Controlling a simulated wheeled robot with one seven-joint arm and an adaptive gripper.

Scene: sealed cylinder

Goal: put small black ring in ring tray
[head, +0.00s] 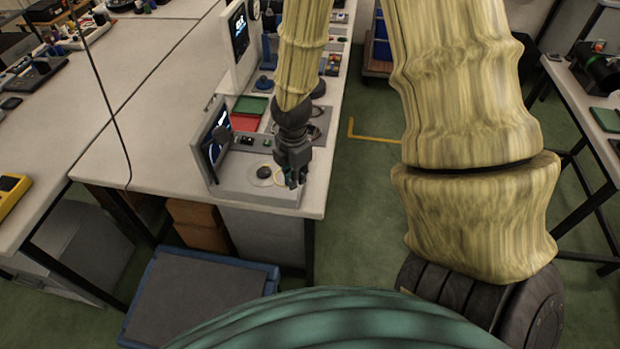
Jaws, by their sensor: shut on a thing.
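My gripper (293,180) hangs fingers down over the front right of a pale bench device (240,188) near the table's corner. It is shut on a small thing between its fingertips. That thing is too small and hidden to make out, so I cannot tell if it is the small black ring. Left of the fingers, on the device's top, are a pale round piece (263,171) and a dark round piece (260,183) on a pale disc. A red tray (245,122) and a green tray (250,105) lie behind. I cannot tell which thing is the ring tray.
A screen (216,140) stands at the device's left edge. A control strip with buttons (247,141) runs behind its top. The white table (150,150) is clear to the left. Green floor (350,220) lies right of it. A blue-edged platform (200,290) stands in front.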

